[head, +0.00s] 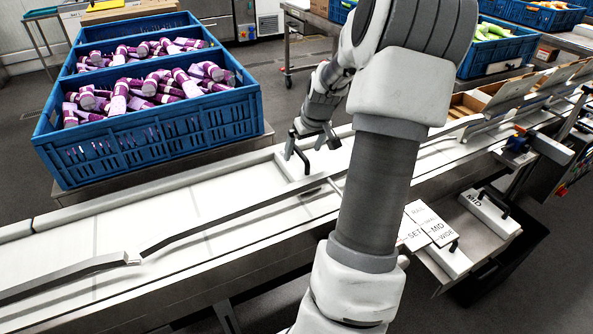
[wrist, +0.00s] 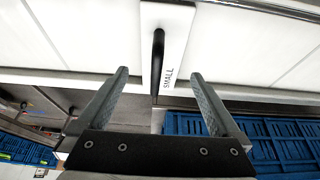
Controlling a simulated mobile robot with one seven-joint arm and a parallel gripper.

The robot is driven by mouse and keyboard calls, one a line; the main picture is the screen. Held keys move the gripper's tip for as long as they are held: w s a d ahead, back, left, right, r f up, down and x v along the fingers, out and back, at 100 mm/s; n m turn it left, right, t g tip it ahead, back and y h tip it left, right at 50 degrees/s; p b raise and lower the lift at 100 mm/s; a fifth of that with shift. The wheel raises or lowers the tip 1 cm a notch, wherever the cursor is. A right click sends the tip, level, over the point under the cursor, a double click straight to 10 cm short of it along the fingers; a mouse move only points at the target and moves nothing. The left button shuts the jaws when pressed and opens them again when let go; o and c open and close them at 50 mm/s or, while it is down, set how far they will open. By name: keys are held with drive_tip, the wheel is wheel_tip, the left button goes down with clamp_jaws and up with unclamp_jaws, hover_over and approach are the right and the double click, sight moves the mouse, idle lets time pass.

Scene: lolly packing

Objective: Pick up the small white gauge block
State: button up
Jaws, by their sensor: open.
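The small white gauge block (wrist: 179,38) is marked "SMALL" and has a black bar handle (wrist: 158,58) along it. In the wrist view it is upper centre, ahead of my gripper (wrist: 160,74). My gripper is open and empty, one finger to each side of the line of the handle, with the fingertips near the handle's lower end. In the head view my gripper (head: 306,150) hangs over the white conveyor, beyond my arm. Whether the fingers touch the block cannot be told.
The conveyor (head: 170,212) carries a metal guide rail (head: 235,213). A blue crate (head: 160,140) of purple-and-white lollies stands behind it. A white block marked "MID" (head: 480,209) and label plates (head: 432,226) lie on a side shelf at the right. The left conveyor is mostly clear.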

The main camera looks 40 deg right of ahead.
sight(297, 165)
drive_tip(key=x, duration=0.3)
drive_tip(key=shift+w+f, duration=0.15)
drive_tip(key=shift+f, duration=0.1)
drive_tip(key=x, duration=0.1)
drive_tip(key=b+x, duration=0.1)
drive_tip(key=x, duration=0.2)
drive_tip(key=shift+a+f+b, duration=0.2)
drive_tip(key=shift+f+b, duration=0.05)
drive_tip(key=shift+b, duration=0.05)
drive_tip(key=shift+w+d+f, duration=0.1)
drive_tip(key=shift+f, duration=0.25)
drive_tip(key=shift+r, duration=0.1)
clamp_jaws()
